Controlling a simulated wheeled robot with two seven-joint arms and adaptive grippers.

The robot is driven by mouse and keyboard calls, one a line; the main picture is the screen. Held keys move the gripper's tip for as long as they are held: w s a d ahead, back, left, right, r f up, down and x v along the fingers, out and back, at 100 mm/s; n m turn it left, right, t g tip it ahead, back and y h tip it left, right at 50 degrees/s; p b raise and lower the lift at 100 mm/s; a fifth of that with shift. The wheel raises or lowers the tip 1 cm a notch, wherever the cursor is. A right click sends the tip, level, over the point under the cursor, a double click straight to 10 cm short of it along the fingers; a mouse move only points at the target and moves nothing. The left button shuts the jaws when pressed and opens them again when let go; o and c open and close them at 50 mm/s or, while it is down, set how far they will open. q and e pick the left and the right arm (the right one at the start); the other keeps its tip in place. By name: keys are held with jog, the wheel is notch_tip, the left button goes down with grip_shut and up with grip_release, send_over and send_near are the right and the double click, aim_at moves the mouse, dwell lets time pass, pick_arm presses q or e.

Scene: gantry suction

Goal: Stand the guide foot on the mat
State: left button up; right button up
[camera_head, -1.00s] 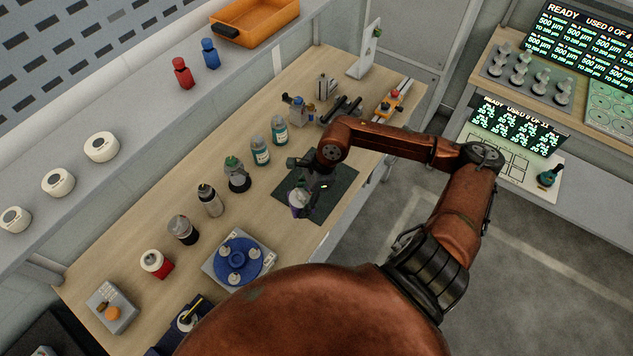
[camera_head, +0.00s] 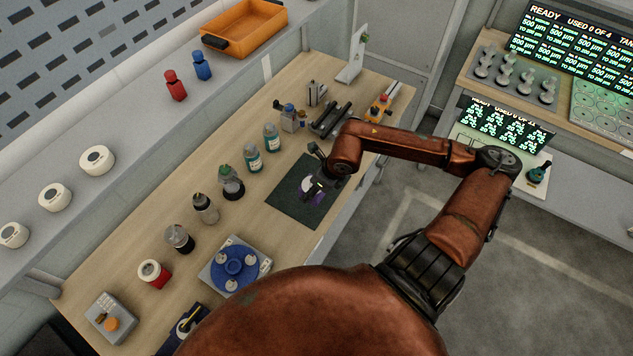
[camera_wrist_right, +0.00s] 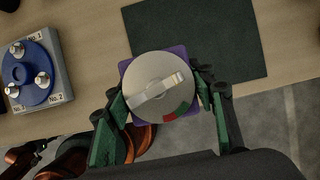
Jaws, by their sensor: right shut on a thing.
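The guide foot, a round whitish-grey top with a raised bar and red and green patches over a square purple base, shows in the right wrist view (camera_wrist_right: 158,84). It also shows in the head view (camera_head: 319,197), partly hidden by my gripper. My right gripper (camera_head: 318,184) is shut on it, with a green finger on each side in the wrist view (camera_wrist_right: 160,104). The dark green mat (camera_head: 290,207) lies flat on the bench; in the wrist view (camera_wrist_right: 215,45) the foot overlaps its lower edge. I cannot tell whether the foot touches the mat. My left gripper is not in view.
Two teal-labelled bottles (camera_head: 252,158) and a green-topped item (camera_head: 230,182) stand left of the mat. A blue round carousel (camera_head: 236,267) sits nearer me. Black rollers (camera_head: 331,119) lie beyond the mat. The bench's front edge runs close to the mat's right side.

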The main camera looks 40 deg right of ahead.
jog(key=w+d+f, duration=0.2)
jog(key=w+d+f+p, duration=0.1)
jog(key=w+d+f, duration=0.1)
jog(key=d+f, duration=0.1)
jog(key=w+d+f, duration=0.2)
jog(key=d, duration=0.1)
jog(key=shift+d+f+p, duration=0.15)
jog(key=shift+f+p, duration=0.05)
jog(key=shift+p, duration=0.2)
jog(key=shift+w+d+f, duration=0.25)
jog(key=shift+d+f, duration=0.1)
jog(key=shift+f, duration=0.25)
notch_tip(320, 180, down, 2)
jog(key=shift+f+p, duration=0.1)
jog(key=shift+p, duration=0.4)
jog(key=shift+f, duration=0.35)
jog(key=shift+f, duration=0.2)
jog(key=o, duration=1.7)
jog(key=shift+s, duration=0.1)
